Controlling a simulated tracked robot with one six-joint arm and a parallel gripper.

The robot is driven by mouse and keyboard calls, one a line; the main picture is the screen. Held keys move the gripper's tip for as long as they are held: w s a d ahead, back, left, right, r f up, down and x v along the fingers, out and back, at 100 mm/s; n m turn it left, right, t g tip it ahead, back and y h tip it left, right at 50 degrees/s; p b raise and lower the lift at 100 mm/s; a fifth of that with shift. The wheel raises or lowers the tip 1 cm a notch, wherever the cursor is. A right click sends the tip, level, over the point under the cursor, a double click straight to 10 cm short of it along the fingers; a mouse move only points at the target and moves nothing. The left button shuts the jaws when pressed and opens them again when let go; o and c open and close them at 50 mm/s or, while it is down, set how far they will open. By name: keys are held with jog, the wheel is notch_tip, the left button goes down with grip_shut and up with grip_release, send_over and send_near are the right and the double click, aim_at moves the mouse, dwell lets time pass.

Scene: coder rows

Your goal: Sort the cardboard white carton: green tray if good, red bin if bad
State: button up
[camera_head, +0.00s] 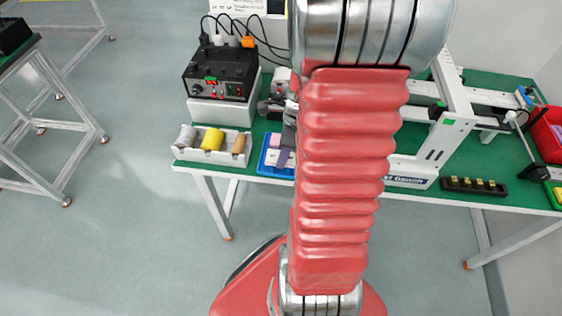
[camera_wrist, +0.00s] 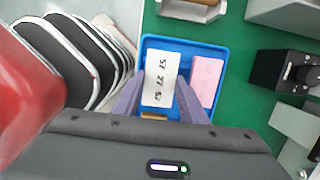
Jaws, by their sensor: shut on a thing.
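The white carton (camera_wrist: 161,80), with dark printed digits on its face, is between the two grey-purple fingers of my gripper (camera_wrist: 160,88) in the wrist view. My gripper is shut on it. The carton is over or in the blue tray (camera_wrist: 223,50); I cannot tell whether it touches the tray floor. In the head view my arm partly hides the blue tray (camera_head: 264,166). A red bin (camera_head: 547,140) stands at the right edge of the table, partly cut off. A green tray (camera_head: 556,196) shows in front of it, also mostly cut off.
A pink block (camera_wrist: 206,80) lies in the blue tray right of the carton. Left of it stand a white box with spools (camera_head: 212,141) and a black device (camera_head: 222,73). A white gantry frame (camera_head: 440,130) and a black strip (camera_head: 473,187) lie to the right.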

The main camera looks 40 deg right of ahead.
jog(key=shift+r, duration=1.55)
